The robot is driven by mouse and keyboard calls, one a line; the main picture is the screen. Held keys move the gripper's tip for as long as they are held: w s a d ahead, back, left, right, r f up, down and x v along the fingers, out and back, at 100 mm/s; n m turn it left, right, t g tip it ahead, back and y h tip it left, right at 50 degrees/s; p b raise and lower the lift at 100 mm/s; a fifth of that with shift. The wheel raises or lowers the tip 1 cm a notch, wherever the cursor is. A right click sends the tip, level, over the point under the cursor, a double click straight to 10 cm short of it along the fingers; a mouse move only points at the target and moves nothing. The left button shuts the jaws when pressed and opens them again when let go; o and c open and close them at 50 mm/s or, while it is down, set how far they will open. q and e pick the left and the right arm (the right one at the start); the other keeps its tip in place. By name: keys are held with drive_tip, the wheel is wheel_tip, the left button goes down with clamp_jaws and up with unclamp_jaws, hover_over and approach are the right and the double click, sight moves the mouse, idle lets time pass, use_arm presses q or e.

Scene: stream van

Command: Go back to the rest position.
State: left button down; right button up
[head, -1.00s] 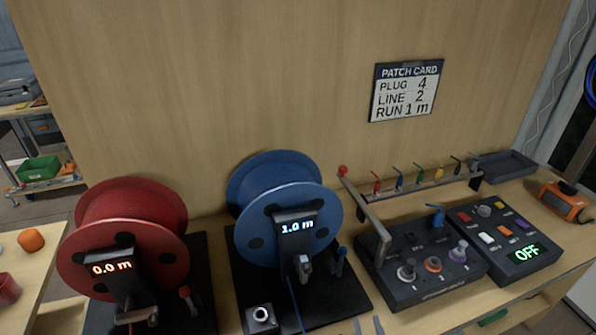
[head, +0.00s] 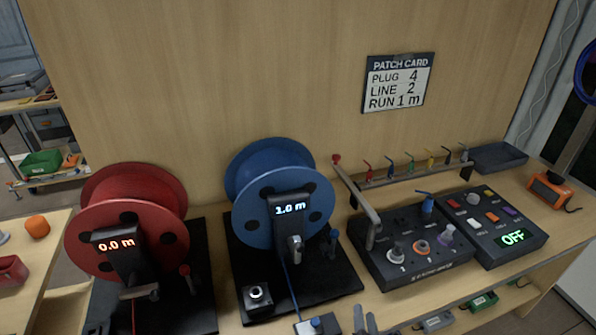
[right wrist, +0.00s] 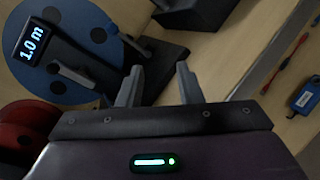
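My right gripper (head: 364,321) shows at the bottom edge of the head view, in front of the bench. In the right wrist view its two fingers (right wrist: 158,86) are apart with nothing between them. The blue reel (head: 283,205), reading 1.0 m, stands behind it, and the red reel (head: 125,235), reading 0.0 m, is to the left. The console with knobs (head: 420,265) holds a blue plug (head: 426,203). The switch panel (head: 490,228) reads OFF. My left gripper is not in view.
A patch card (head: 397,83) hangs on the wooden wall. Small boxes (head: 478,301) sit on a lower shelf. A side table (head: 45,262) stands at left.

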drive_tip(key=m, duration=0.1)
drive_tip(key=m+g, duration=0.1)
drive_tip(key=m, duration=0.1)
drive_tip(key=m+g, duration=0.1)
drive_tip(key=m, duration=0.1)
drive_tip(key=shift+a, duration=0.3)
drive_tip(key=m, duration=0.1)
drive_tip(key=m+g, duration=0.2)
drive_tip(key=shift+s+a+r+m, duration=0.2)
drive_tip(key=shift+a+r+m, duration=0.05)
drive_tip(key=shift+m, duration=0.05)
drive_tip(key=s+d+r+m+g, duration=0.2)
drive_tip(key=s+r+m+g, duration=0.25)
drive_tip(key=s+m, duration=0.3)
drive_tip(key=s+d+r+m+g, duration=0.3)
drive_tip(key=s+r+m+g, duration=0.15)
drive_tip(key=s+m, duration=0.35)
wheel_tip(320, 180, down, 28)
drive_tip(key=f+g, duration=0.1)
drive_tip(key=g, duration=0.1)
drive_tip(key=s+d+f+b, duration=0.1)
drive_tip(key=s+d+f, duration=0.2)
drive_tip(key=s+f, duration=1.7)
drive_tip(key=shift+d+f+g+y, duration=0.2)
drive_tip(key=shift+g+y, duration=0.1)
drive_tip(key=shift+g, duration=0.1)
